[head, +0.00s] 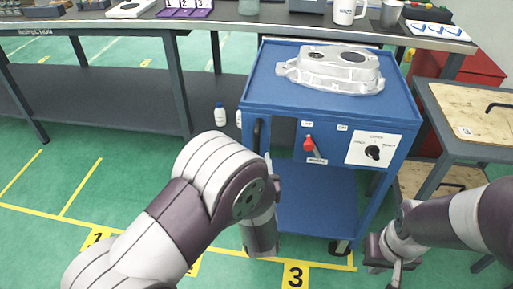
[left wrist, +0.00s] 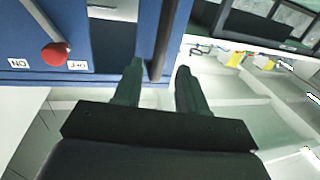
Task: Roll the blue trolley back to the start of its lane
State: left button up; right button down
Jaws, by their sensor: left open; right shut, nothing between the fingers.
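The blue trolley (head: 262,92) stands in the middle of the head view, with a grey metal casting (head: 335,68) on its top. Its front panel has a red knob (head: 309,144) and a black dial. A dark upright handle (head: 257,134) is at its left front edge. In the left wrist view, the handle (left wrist: 165,40) rises just ahead of the fingertips of my left gripper (left wrist: 160,72), which is open, with the bar lined up with the gap. Contact cannot be told. My right gripper (head: 392,272) is shut and empty, low right of the trolley.
Yellow lane lines and number plates, including a 3 plate (head: 295,276), mark the green floor. A grey workbench (head: 110,20) runs behind the trolley. A wood-topped table (head: 480,120) and a red cabinet (head: 478,72) stand close on the right. Open floor lies at left.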

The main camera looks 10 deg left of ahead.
aim_at(257, 147)
pick_arm(q)
jog(key=b+x, duration=0.1)
jog(key=x, duration=0.6)
grip_shut()
